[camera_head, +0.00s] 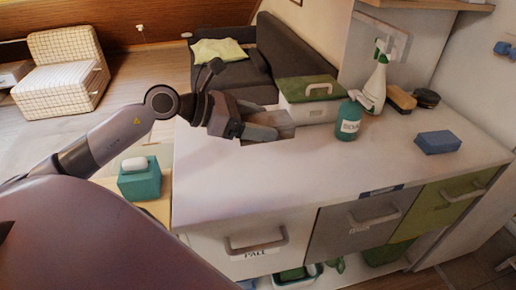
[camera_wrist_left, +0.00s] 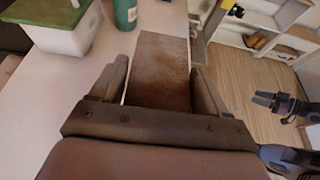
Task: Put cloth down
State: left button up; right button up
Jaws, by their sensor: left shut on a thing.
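My left gripper (camera_head: 262,130) is low over the white countertop (camera_head: 300,175), near its back left part. Its two fingers stand on either side of a flat, brownish cloth (camera_wrist_left: 160,75) in the left wrist view, and it is shut on this cloth. In the head view a small grey-brown part of the cloth (camera_head: 283,122) shows beside the fingers; the rest is hidden. I cannot tell whether the cloth touches the countertop. A dark gripper-like part (camera_wrist_left: 285,105), perhaps my right gripper, shows at the right of the left wrist view; its jaw state is unclear.
A green-lidded box (camera_head: 308,98) stands just behind the gripper. A teal bottle (camera_head: 349,120), a spray bottle (camera_head: 375,85), a brush (camera_head: 401,98) and a blue sponge (camera_head: 438,142) stand to the right. The front middle of the countertop is clear. Drawers (camera_head: 250,245) are below.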

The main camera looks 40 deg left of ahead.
aim_at(258, 120)
pick_arm(q)
notch_tip(258, 120, up, 7)
jog(key=shift+f, duration=0.15)
jog(key=s+d+f+n+t+y, duration=0.1)
jog(key=s+d+f, duration=0.3)
jog(key=d+f, duration=0.5)
jog(key=shift+s+d+f+n+y, duration=0.4)
jog(key=shift+f+n+y, duration=0.2)
jog(key=shift+f, duration=1)
jog(key=shift+w, duration=0.1)
